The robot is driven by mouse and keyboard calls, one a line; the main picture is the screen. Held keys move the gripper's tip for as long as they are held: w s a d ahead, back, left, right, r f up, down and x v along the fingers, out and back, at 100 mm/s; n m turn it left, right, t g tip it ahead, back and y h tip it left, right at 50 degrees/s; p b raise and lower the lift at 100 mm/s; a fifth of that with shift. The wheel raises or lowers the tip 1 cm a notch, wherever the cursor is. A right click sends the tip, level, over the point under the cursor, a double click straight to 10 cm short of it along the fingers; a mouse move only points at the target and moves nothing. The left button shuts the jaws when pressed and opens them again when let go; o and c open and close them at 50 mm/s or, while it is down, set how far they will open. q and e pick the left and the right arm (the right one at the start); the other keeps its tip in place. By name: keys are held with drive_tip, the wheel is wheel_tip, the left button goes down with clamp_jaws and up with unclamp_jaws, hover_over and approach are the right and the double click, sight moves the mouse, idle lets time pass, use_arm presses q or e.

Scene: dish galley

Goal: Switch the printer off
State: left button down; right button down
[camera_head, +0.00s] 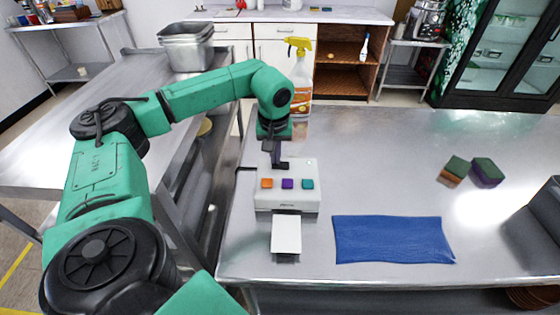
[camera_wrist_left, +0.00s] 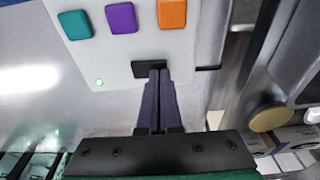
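The white printer (camera_head: 289,199) stands on the steel table, with orange, purple and teal buttons on top and a white sheet (camera_head: 286,235) at its front. In the left wrist view the printer top (camera_wrist_left: 135,45) shows a small lit green light (camera_wrist_left: 99,82) and a black switch (camera_wrist_left: 146,69). My left gripper (camera_head: 280,165) is over the printer's back part. In the left wrist view its two dark fingers (camera_wrist_left: 159,74) are together and empty, tips at the black switch; I cannot tell whether they touch it. My right gripper is not in view.
A blue cloth (camera_head: 392,239) lies right of the printer. A spray bottle (camera_head: 300,85) with a yellow head stands behind it. Two sponge-like blocks (camera_head: 487,172) lie at the right. Steel pans (camera_head: 187,47) stand on the left counter. The middle of the table is clear.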

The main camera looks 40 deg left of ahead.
use_arm(q)
drive_tip(key=shift+f, duration=0.15)
wheel_tip(320, 180, up, 7)
drive_tip(key=p, duration=0.6)
idle(0.4)
